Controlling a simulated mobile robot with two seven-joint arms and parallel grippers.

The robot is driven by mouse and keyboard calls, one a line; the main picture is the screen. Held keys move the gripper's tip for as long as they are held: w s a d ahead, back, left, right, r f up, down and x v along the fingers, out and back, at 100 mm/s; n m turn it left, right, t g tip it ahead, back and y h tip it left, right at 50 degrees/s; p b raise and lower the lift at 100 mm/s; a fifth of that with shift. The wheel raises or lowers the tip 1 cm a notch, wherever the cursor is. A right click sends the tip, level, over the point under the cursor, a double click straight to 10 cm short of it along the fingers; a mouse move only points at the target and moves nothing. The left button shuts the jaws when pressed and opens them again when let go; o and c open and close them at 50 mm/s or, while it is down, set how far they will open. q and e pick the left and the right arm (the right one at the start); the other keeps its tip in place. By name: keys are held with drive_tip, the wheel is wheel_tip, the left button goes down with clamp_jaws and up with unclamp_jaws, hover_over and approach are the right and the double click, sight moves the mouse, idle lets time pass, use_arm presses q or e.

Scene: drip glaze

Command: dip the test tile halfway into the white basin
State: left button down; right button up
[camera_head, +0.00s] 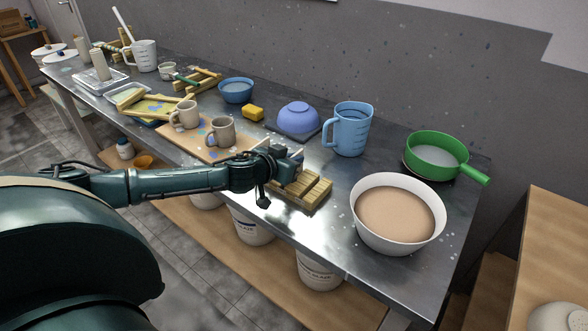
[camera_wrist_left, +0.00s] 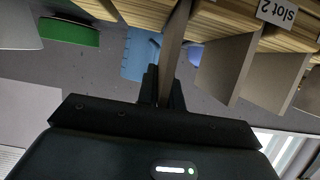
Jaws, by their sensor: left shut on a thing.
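The white basin (camera_head: 366,229) stands at the front right of the metal table, filled with tan-brown liquid. My left gripper (camera_head: 291,163) is at the slatted wooden rack (camera_head: 308,192), left of the basin. In the wrist view the left gripper (camera_wrist_left: 163,90) is shut on a thin brown test tile (camera_wrist_left: 175,48), seen edge-on. The tile reaches to the rack; I cannot tell if its end is still in a slot. In the head view the gripper mostly hides the tiles. My right gripper is out of view.
A blue pitcher (camera_head: 348,130) and an upturned purple bowl (camera_head: 298,117) stand behind the rack. A green pan (camera_head: 435,155) sits behind the basin, its handle pointing right. Two mugs (camera_head: 221,132) stand on a board to the left. Bare table lies between rack and basin.

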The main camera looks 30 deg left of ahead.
use_arm(q)
drive_tip(key=shift+r+p, duration=0.5)
drive_tip(key=shift+r, duration=0.4)
wheel_tip(320, 180, up, 2)
drive_tip(key=p, duration=0.2)
drive_tip(key=shift+r+p, duration=0.2)
drive_tip(key=shift+p, duration=0.1)
drive_tip(key=shift+r, duration=0.9)
